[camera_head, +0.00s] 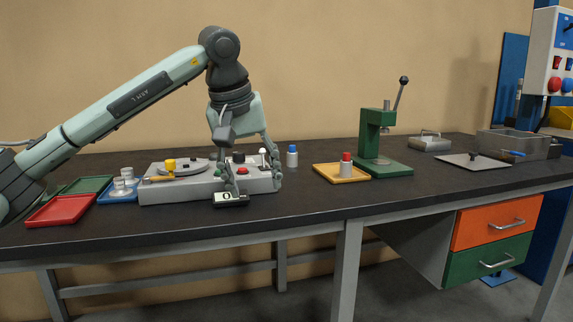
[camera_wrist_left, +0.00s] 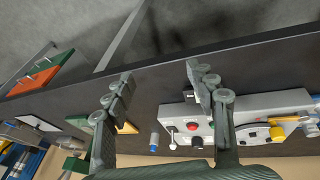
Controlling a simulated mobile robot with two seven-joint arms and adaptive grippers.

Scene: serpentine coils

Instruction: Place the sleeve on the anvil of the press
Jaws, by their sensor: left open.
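The green press (camera_head: 377,130) with its raised lever stands on the table right of the middle. Its base (camera_head: 385,168) looks bare, though the anvil is too small to make out. No part is clearly recognisable as the sleeve; silver cylindrical pieces (camera_head: 124,180) stand at the left on a blue tray (camera_head: 116,196). My left gripper (camera_head: 255,182) points down with its fingers spread at the grey control box (camera_head: 208,189), left of the press. In the left wrist view the open fingers (camera_wrist_left: 159,76) have nothing between them. My right gripper is out of view.
A yellow tray (camera_head: 325,172) holds a red-topped cylinder (camera_head: 346,164). A blue-capped bottle (camera_head: 292,156) stands behind. A small counter (camera_head: 231,200) sits before the control box. Red (camera_head: 60,210) and green (camera_head: 85,185) trays lie left. The table's front strip is clear.

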